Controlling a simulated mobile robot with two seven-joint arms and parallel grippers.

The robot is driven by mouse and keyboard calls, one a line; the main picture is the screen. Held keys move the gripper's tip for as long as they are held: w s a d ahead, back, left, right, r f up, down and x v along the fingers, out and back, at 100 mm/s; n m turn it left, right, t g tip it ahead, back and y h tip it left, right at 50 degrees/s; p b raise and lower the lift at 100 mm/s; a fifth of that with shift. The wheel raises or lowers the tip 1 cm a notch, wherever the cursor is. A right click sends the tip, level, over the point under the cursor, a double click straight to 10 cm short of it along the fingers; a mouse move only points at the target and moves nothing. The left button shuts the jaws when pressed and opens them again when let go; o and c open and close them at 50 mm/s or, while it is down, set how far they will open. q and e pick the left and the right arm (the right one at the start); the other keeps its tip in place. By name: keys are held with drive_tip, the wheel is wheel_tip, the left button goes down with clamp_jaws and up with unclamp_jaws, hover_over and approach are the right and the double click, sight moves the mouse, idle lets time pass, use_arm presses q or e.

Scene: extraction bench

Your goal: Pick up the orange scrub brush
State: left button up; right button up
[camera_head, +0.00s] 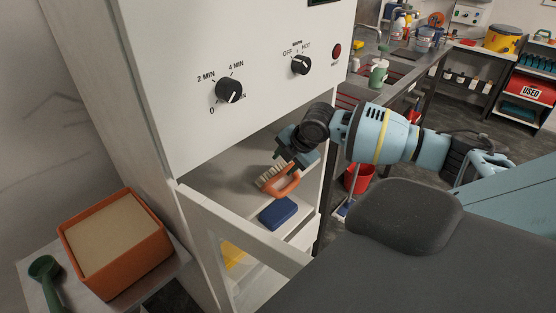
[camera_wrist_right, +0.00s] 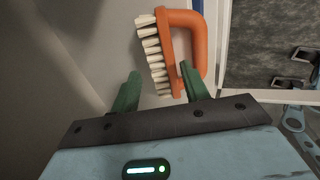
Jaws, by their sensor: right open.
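The orange scrub brush (camera_head: 283,185) with pale bristles lies on the grey shelf inside the white cabinet, in the head view. My right gripper (camera_head: 294,162) reaches into the opening just above and behind it. In the right wrist view the brush (camera_wrist_right: 196,50) is ahead of the green fingertips, its bristles facing left. My right gripper (camera_wrist_right: 158,85) is open, with the bristle side near the gap between the fingers and the right finger close to the handle. I cannot tell whether it touches. My left gripper is not in view.
A blue block (camera_head: 278,213) lies on the shelf in front of the brush. A white door or frame edge (camera_head: 243,232) crosses the cabinet's front. The white panel with knobs (camera_head: 229,90) overhangs the opening. An orange box (camera_head: 117,245) stands at left.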

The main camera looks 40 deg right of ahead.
sight(278, 168)
drive_tip(key=shift+a+x, duration=0.2)
drive_tip(key=shift+x, duration=2.6)
drive_tip(key=shift+s, duration=0.15)
drive_tip(key=c, duration=0.8)
drive_tip(key=shift+r, duration=0.55)
drive_tip(key=shift+s+a+r, duration=0.15)
drive_tip(key=shift+r, duration=0.45)
drive_tip(key=shift+s+a+r, duration=0.1)
drive_tip(key=shift+s+r, duration=0.05)
drive_tip(key=shift+r, duration=0.5)
drive_tip(key=s+a+r, duration=0.1)
drive_tip(key=s+a, duration=0.8)
drive_tip(key=s, duration=0.3)
drive_tip(key=shift+r, duration=0.2)
